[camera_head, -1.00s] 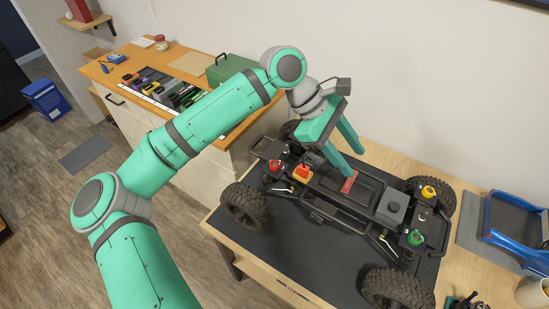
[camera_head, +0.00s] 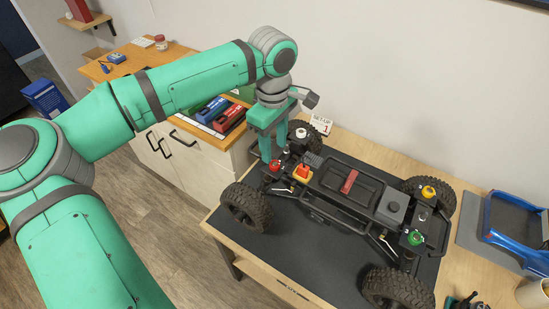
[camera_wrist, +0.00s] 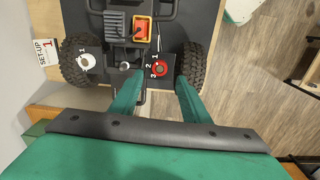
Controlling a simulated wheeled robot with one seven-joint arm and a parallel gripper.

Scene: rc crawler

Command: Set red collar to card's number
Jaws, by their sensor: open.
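The red collar (camera_head: 275,165) sits on a corner plate at the left end of the crawler. In the wrist view the red collar (camera_wrist: 160,69) shows beside the printed numbers 1, 2 and 3; which one it points to I cannot tell. My gripper (camera_head: 272,152) points down over it, and in the wrist view the open fingers (camera_wrist: 158,80) lie on either side of it, apart from each other. Whether they touch it I cannot tell. The set-up card (camera_head: 321,124) stands behind the crawler; in the wrist view the card (camera_wrist: 45,52) reads "SET-UP" with a red 1.
A white collar (camera_wrist: 88,62) is at the opposite corner. An orange-red switch on yellow (camera_head: 303,172) sits close to the red collar. Wheels (camera_head: 246,207) flank the chassis. Yellow (camera_head: 428,191) and green (camera_head: 415,238) collars are at the far end. A blue tray (camera_head: 515,225) lies right.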

